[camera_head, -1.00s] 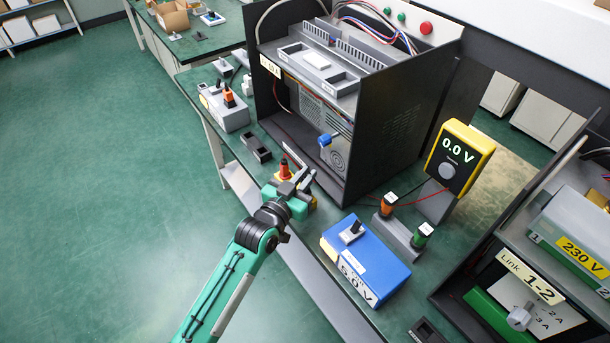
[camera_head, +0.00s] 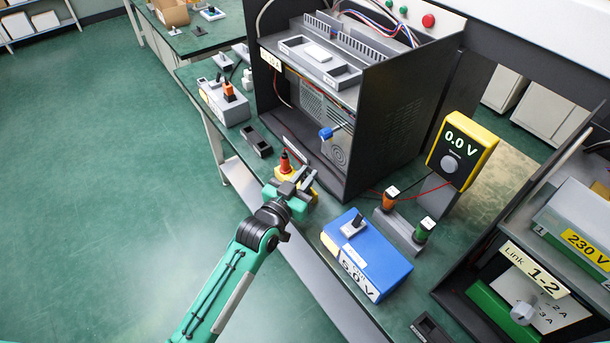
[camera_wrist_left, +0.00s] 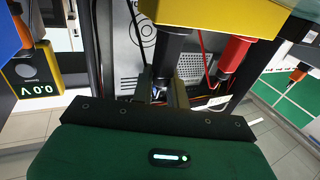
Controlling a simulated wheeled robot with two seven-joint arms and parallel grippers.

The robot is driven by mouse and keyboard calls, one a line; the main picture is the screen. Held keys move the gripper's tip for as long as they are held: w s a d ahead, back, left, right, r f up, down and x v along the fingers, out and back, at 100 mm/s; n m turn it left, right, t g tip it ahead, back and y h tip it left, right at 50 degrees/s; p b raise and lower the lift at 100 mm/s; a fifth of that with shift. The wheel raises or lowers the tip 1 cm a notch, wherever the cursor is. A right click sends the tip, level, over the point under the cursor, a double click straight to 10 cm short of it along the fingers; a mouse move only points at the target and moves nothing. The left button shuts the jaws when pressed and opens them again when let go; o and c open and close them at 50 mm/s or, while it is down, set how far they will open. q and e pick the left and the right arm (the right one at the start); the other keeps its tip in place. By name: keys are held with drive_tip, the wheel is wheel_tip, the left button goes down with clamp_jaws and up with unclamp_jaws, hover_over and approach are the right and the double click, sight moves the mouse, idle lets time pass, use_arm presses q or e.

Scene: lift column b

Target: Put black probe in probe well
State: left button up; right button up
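A yellow holder (camera_head: 309,194) stands at the table's near edge, with a red probe (camera_head: 285,163) upright in it. In the left wrist view the holder (camera_wrist_left: 215,14) is at the top, with the black probe (camera_wrist_left: 173,50) and red probe (camera_wrist_left: 234,60) side by side. My left gripper (camera_head: 304,180) is at the holder, its fingers (camera_wrist_left: 162,92) on either side of the black probe's end. Whether they press on it is unclear. In the head view the gripper hides the black probe. A small dark block with two recesses (camera_head: 256,143) lies behind; I cannot tell whether it is the probe well.
A black open cabinet (camera_head: 400,110) stands close behind the gripper. A yellow meter (camera_head: 462,150) reads 0.0 V. A blue 5.0 V box (camera_head: 385,262) and a grey stand with orange and green plugs (camera_head: 398,232) are to the right. A grey box (camera_head: 222,104) is at the back left.

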use_arm(q)
drive_tip(key=o, duration=0.3)
drive_tip(key=shift+f, duration=0.1)
use_arm(e)
drive_tip(key=shift+f, duration=0.1)
use_arm(q)
drive_tip(key=shift+o, duration=0.2)
drive_tip(key=b+v, duration=0.1)
drive_tip(key=v, duration=1.2)
drive_tip(key=shift+s, duration=0.4)
use_arm(e)
drive_tip(key=w+r, duration=0.1)
drive_tip(key=w, duration=0.1)
drive_tip(key=w+a+r, duration=0.1)
drive_tip(key=w, duration=0.1)
drive_tip(key=shift+r, duration=0.35)
use_arm(q)
drive_tip(key=shift+a, duration=0.15)
use_arm(e)
drive_tip(key=shift+s, duration=0.2)
drive_tip(key=shift+s+f, duration=0.15)
drive_tip(key=shift+s, duration=0.2)
